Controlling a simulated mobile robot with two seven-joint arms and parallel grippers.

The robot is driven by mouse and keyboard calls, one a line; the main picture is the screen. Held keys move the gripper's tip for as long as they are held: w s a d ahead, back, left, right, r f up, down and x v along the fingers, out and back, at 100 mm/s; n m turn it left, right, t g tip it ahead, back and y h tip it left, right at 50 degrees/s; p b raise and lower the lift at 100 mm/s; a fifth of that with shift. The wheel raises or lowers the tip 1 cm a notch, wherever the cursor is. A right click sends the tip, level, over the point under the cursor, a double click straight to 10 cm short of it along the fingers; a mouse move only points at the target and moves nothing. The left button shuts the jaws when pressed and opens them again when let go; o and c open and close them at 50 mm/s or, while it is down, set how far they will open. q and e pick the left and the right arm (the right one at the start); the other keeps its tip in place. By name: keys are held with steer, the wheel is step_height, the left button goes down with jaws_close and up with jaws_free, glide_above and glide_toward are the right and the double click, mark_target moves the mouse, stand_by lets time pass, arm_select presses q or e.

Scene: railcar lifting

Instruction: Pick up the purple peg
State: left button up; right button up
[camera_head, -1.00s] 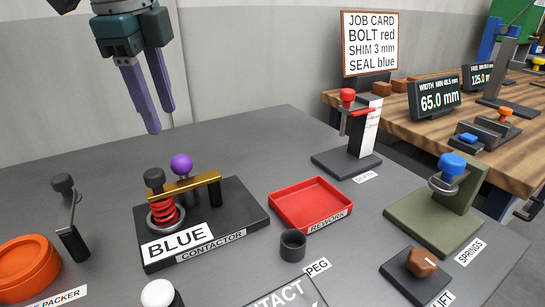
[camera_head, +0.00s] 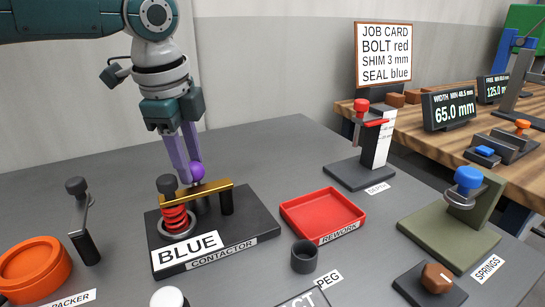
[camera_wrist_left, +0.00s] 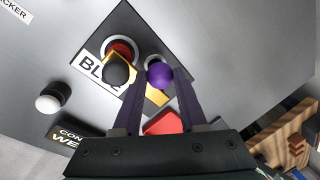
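The purple peg (camera_head: 197,171) shows as a round purple knob behind the gold bar (camera_head: 205,190) of the contactor stand (camera_head: 262,226). In the left wrist view the purple knob (camera_wrist_left: 160,75) lies between the two fingertips. My left gripper (camera_head: 187,172) points down at the knob with its purple fingers. The fingers are open, with small gaps to the knob on both sides in the left wrist view; I cannot tell if either touches it. The knob's lower part is mostly hidden by the bar. My right gripper is not in view.
A red coil spring (camera_head: 175,217) with a black knob stands just left of the peg. The red rework tray (camera_head: 322,213) and a dark peg cup (camera_head: 304,257) are to the right. A black lever stand (camera_head: 82,222) and orange ring (camera_head: 35,270) are at the left.

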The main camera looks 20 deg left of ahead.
arm_select(q)
jaws_close()
steer(key=shift+r, duration=0.1)
